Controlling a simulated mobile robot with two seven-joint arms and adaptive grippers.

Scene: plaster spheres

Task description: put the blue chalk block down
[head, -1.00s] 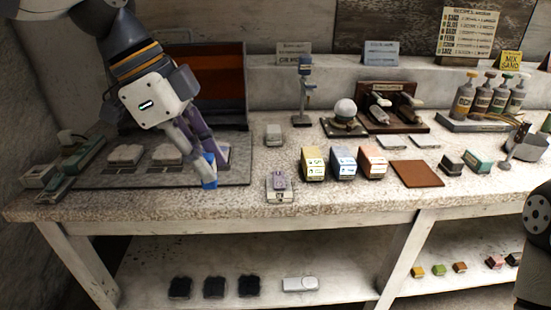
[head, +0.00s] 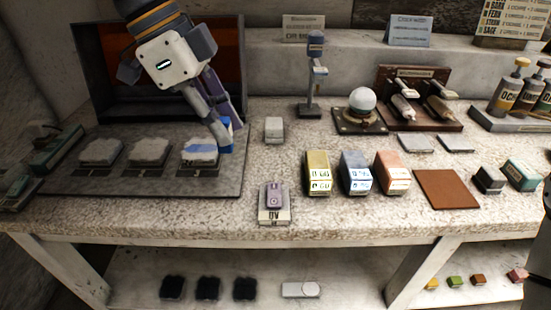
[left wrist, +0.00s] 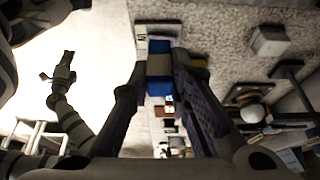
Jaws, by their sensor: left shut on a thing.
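The blue chalk block (head: 227,135) is held between the fingers of my left gripper (head: 222,138), which is shut on it. In the head view it is at the right side of the third pale plaster slab (head: 200,147), which has a blue patch on top. I cannot tell whether the block touches anything below. My right gripper (left wrist: 60,70) shows small in the left wrist view, its fingers apart and empty.
Two more plaster slabs (head: 150,150) lie on the grey tray (head: 120,188). A small grey block (head: 273,130), a purple device (head: 274,195) and coloured boxes (head: 318,172) stand to the right. A brown mat (head: 446,188) lies bare beyond them.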

